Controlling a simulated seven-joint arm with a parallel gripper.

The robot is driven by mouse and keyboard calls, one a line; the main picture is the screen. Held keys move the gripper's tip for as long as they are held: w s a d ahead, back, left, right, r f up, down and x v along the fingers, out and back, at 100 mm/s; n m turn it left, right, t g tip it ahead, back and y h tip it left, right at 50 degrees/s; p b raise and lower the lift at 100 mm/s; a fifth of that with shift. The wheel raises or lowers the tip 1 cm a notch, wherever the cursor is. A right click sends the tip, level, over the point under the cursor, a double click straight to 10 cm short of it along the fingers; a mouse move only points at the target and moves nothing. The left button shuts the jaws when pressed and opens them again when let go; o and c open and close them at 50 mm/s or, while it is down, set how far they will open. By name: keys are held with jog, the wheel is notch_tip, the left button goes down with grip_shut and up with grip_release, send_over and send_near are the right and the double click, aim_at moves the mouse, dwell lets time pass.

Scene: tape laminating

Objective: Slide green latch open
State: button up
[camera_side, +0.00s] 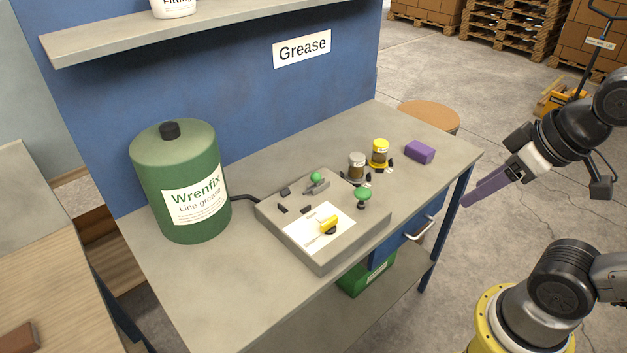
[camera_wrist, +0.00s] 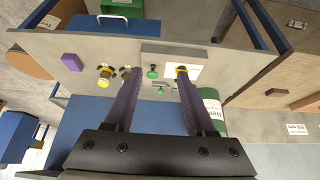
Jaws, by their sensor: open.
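The green latch (camera_side: 316,177) is a small green knob on a metal slide at the back of the grey box (camera_side: 330,257) on the bench. It also shows in the wrist view (camera_wrist: 160,91), between my fingers in the picture. A larger green mushroom-shaped knob (camera_side: 364,194) stands on the box's right corner. My gripper (camera_side: 468,201) has long purple fingers. It is open and empty, in the air off the bench's right end and well away from the latch. Both fingers (camera_wrist: 157,79) show spread apart in the wrist view.
A yellow knob (camera_side: 329,225) sits on the box's white plate. A green Wrenfix canister (camera_side: 181,200) stands left of the box, joined by a black hose. Right of the box are a grey-topped jar (camera_side: 357,166), a yellow-topped jar (camera_side: 380,153) and a purple block (camera_side: 419,152). The front bench strip is clear.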

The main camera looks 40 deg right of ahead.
jog(key=w+d+r+n+h, duration=0.1)
jog(key=w+d+r+n, duration=0.15)
jog(key=w+r, duration=0.45)
jog(key=n+g+h, duration=0.2)
jog(key=n+g, duration=0.1)
jog(key=n, duration=0.4)
send_over(316, 174)
jog(key=s+a, duration=0.4)
notch_tip(316, 174, down, 11)
jog(key=shift+m, duration=0.25)
jog(key=x, duration=1.3)
jog(key=shift+w+d+f, duration=0.15)
jog(key=shift+w+d, duration=0.05)
jog(key=shift+w, duration=0.25)
